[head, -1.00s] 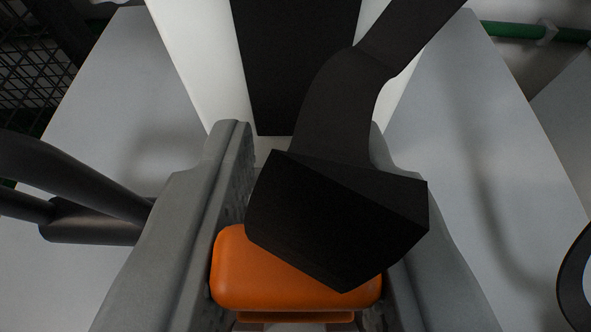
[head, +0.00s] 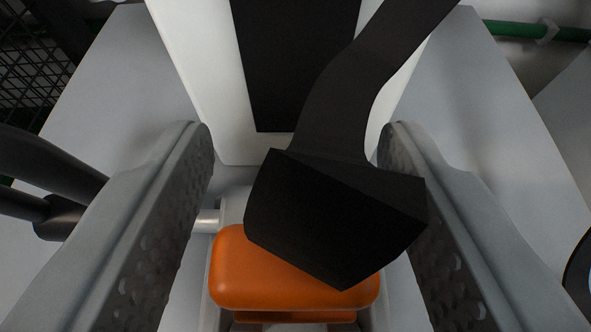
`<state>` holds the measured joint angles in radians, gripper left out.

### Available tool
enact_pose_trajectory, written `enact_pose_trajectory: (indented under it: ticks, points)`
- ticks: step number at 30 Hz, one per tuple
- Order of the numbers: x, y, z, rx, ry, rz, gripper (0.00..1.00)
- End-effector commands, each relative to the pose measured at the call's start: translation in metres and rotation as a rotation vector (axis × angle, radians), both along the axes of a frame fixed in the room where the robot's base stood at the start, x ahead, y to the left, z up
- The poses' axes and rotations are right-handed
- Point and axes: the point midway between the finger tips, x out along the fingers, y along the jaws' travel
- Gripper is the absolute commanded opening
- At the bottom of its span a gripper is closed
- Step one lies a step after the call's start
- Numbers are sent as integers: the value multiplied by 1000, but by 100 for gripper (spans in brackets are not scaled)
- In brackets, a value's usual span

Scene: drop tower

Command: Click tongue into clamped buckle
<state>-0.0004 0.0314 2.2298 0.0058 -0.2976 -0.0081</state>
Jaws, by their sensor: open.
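A black angular block (head: 330,220), which looks like the tongue's grip, hangs from a black strap (head: 345,100) that rises to the upper right. It stands at a tilt over an orange rounded block (head: 290,280), which seems to be part of the buckle. The black block hides the orange block's upper right part and whatever joins them; I cannot tell whether the tongue is seated. My gripper (head: 298,145) is open, its two grey pitted jaws apart on either side of both blocks. Gaps show at both sides, and neither jaw touches them.
A white upright panel with a black strip (head: 290,60) stands behind. A short metal rod (head: 207,221) shows left of the black block. Pale grey surfaces lie on both sides. A green pipe (head: 515,29) runs at the upper right, and dark mesh (head: 35,65) at the upper left.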

Motion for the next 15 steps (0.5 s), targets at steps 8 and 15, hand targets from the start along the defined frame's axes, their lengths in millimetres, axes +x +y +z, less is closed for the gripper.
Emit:
enact_pose_trajectory:
  ticks: [8,15]
  points:
    - [-17,0,8,0,-2,0,50]
    - [-48,0,20,0,-2,0,50]
